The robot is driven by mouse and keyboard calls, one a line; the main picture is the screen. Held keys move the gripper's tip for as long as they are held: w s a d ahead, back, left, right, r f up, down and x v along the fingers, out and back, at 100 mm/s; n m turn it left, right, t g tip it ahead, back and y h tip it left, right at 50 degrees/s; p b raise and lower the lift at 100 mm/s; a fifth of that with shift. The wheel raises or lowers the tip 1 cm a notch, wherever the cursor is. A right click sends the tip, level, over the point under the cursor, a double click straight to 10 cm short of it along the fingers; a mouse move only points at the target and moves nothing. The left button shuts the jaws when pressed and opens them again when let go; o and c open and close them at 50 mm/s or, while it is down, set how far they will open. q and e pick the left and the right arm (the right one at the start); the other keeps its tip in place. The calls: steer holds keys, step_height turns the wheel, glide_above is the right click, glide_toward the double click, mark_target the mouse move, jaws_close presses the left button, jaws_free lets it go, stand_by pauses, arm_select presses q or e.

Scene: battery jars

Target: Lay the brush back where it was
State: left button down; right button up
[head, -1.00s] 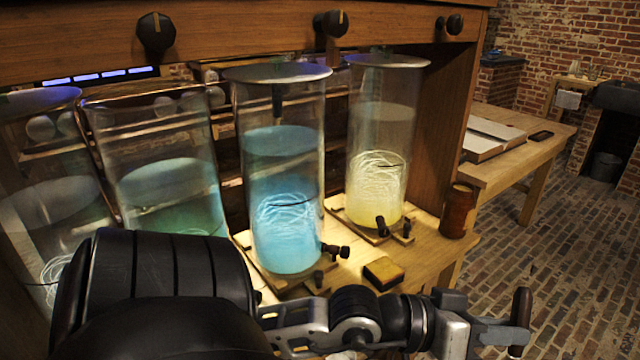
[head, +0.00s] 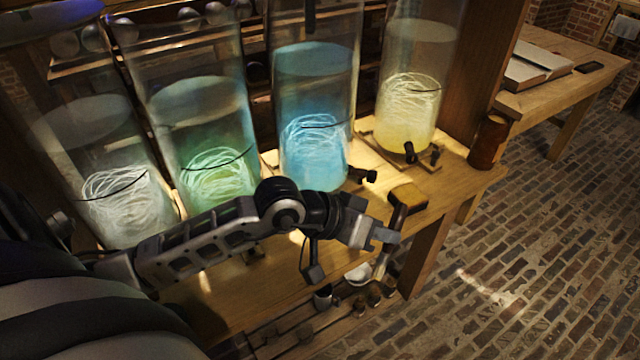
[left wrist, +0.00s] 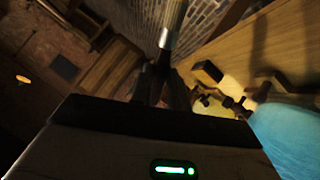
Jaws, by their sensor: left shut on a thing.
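My left gripper (head: 386,238) is shut on the brush (head: 396,222), in front of the bench's front edge in the head view. The brush stands roughly upright in the picture, its upper end overlapping the view of the small tan block (head: 409,195). In the left wrist view the brush (left wrist: 168,35) shows as a slim shaft with a bright metal band, running up from between the dark fingers (left wrist: 155,85). I cannot tell whether the brush touches anything else. My right gripper is not in view.
Tall glass jars stand along the bench, with white, green, blue (head: 315,120) and yellow (head: 410,95) contents. A brown jar (head: 489,140) stands at the bench's right end. A lower shelf holds a white bowl (head: 358,273) and small items. Brick floor (head: 520,260) is clear at right.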

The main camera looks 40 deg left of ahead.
arm_select(q)
steer(key=w+a+f+m+g+y+p, duration=0.1)
steer(key=a+f+m+g+y+p, duration=0.2)
steer(key=a+g+y, duration=0.6)
steer(key=shift+t+h, duration=0.3)
steer(key=shift+h, duration=0.5)
steer(key=f+b, duration=0.2)
steer(key=f, duration=0.1)
steer(key=a+f+b, duration=0.1)
steer(key=f, duration=0.2)
steer(key=shift+w+a+f+b, duration=0.1)
steer(key=shift+a+f+b, duration=0.05)
steer(key=shift+f+b, duration=0.95)
steer(key=shift+b, duration=0.15)
steer(key=shift+f, duration=0.15)
steer(key=shift+f+b, duration=0.15)
steer(key=shift+b, duration=0.25)
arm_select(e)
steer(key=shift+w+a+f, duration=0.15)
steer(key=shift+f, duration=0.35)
arm_select(q)
steer(key=c, duration=1.3)
jaws_free()
steer(key=shift+o, duration=0.2)
